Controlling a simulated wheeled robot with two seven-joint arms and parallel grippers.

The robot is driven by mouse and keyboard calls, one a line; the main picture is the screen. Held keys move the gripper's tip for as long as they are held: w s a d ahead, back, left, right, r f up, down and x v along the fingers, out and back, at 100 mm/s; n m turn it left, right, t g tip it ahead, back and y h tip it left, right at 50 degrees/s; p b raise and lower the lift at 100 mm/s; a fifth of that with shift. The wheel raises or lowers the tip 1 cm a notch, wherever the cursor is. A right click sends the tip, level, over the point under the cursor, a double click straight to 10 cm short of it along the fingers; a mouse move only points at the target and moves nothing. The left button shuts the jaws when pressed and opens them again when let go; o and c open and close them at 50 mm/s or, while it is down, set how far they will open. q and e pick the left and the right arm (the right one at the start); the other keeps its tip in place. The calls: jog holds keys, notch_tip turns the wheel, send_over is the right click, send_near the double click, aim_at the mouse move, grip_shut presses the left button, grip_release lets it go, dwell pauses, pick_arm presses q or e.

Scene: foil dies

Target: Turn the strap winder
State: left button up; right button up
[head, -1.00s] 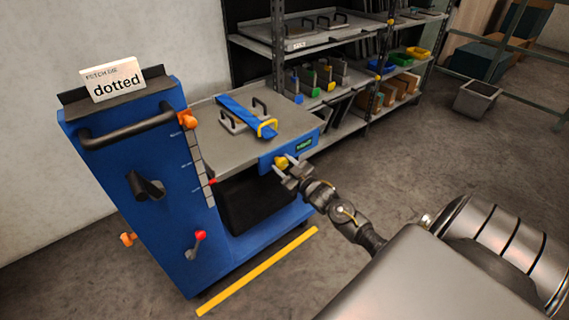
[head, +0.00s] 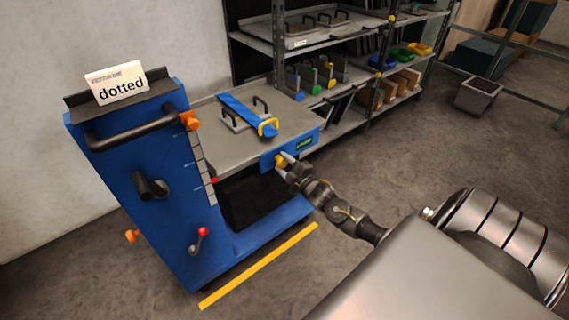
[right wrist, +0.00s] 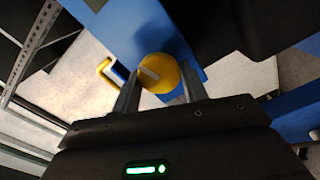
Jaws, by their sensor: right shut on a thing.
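The strap winder is a yellow knob (head: 281,161) on the blue front face of the cart's platform, left of a small green label. It also shows in the right wrist view as a round yellow knob (right wrist: 158,73) with a pale bar across it. My right gripper (head: 287,166) is at the knob, its two fingers on either side and shut on it. In the right wrist view my right gripper (right wrist: 160,88) has one finger on each side of the knob. A blue strap (head: 245,113) runs over a plate with dark handles on the platform. My left gripper is not in view.
The blue cart (head: 150,220) has a black push handle (head: 135,128), orange knobs and a red-tipped lever (head: 199,238). A sign reading "dotted" (head: 116,84) stands on top. A yellow floor line (head: 258,266) lies in front. Shelves with colored bins (head: 398,60) stand behind. The floor at right is mostly clear.

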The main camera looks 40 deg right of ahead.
jog(key=shift+n, duration=0.4)
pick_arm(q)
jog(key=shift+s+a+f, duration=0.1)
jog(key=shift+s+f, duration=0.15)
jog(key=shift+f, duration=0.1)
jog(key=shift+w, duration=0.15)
pick_arm(e)
jog(key=o, duration=1)
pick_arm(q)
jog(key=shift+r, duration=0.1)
pick_arm(e)
jog(key=shift+s, duration=0.1)
